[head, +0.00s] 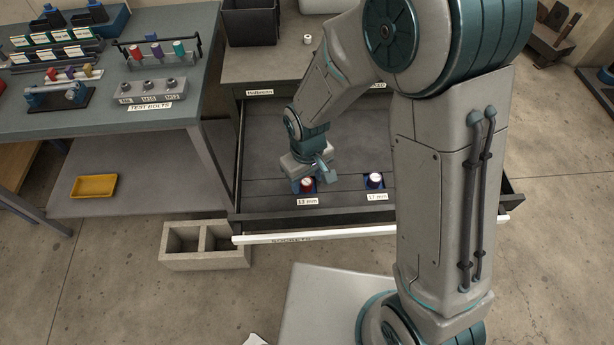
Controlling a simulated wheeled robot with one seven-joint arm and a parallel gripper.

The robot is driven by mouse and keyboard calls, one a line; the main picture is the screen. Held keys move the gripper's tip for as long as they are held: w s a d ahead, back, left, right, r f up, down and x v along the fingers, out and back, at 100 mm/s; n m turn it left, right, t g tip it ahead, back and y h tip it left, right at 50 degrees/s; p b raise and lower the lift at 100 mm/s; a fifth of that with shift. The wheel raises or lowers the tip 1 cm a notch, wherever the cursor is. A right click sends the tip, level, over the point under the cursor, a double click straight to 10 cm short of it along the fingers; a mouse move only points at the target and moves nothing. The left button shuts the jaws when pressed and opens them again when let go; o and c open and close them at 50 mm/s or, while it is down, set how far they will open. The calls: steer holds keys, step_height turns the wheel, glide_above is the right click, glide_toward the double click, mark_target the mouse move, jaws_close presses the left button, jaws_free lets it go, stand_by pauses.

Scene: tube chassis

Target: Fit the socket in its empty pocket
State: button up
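A red socket (307,185) with a pale top is at the pocket labelled 13 mm in the open drawer (265,150). I cannot tell whether it is fully seated. My gripper (311,182) is right at the red socket, with a finger to each side of it. It is too small to tell whether the fingers touch the socket or stand apart from it. A blue socket (375,180) with a pale top stands at the 17 mm label, to the right. My arm hides the drawer's right part.
The workbench (55,125) at left holds a test bolts block (152,90), a rack of coloured sockets (158,50) and other tool holders. A yellow tray (94,186) lies on its lower shelf. A two-cell concrete block (205,245) stands on the floor by the drawer.

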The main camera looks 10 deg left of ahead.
step_height(320, 180, up, 14)
stand_by(0.8)
steer(key=shift+f, duration=0.1)
stand_by(0.4)
steer(key=s+d+r+m+t, duration=0.1)
steer(key=s+d+r+m, duration=0.1)
steer(key=d, duration=0.5)
steer(key=s+d+r+m+t, duration=0.1)
steer(key=s+d+r+m, duration=0.1)
steer(key=d, duration=0.6)
steer(key=s+d+r+m+t, duration=0.1)
steer(key=s+d+r+m, duration=0.1)
steer(key=d, duration=0.5)
steer(key=s+m, duration=0.1)
steer(key=m, duration=0.1)
steer(key=shift+s+d+m, duration=0.15)
steer(key=shift+s+m, duration=0.15)
steer(key=shift+s, duration=0.05)
steer(key=shift+r, duration=0.1)
